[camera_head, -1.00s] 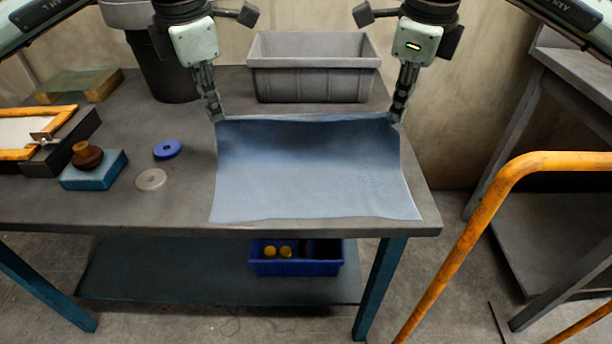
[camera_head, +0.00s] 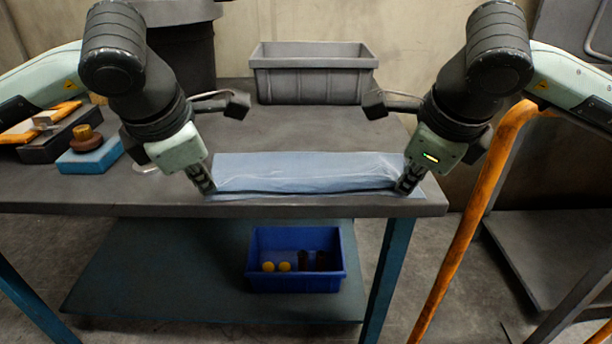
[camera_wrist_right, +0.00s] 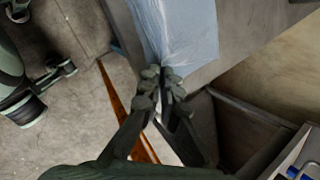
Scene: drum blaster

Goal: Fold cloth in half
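The light blue cloth (camera_head: 305,172) lies near the front edge of the grey table, folded over into a narrow strip with its far edge brought toward the front. My left gripper (camera_head: 206,188) is shut at the cloth's front left corner. My right gripper (camera_head: 404,188) is shut at its front right corner. In the right wrist view, the fingers of my right gripper (camera_wrist_right: 164,84) are closed on the end of the cloth (camera_wrist_right: 178,30). A thin layer of cloth shows beneath along the front and right side.
A grey bin (camera_head: 312,75) stands at the back of the table (camera_head: 300,127). A blue block (camera_head: 90,157) with a brown knob sits at the left. A blue bin (camera_head: 295,283) is on the lower shelf. An orange rail (camera_head: 487,190) stands right of the table.

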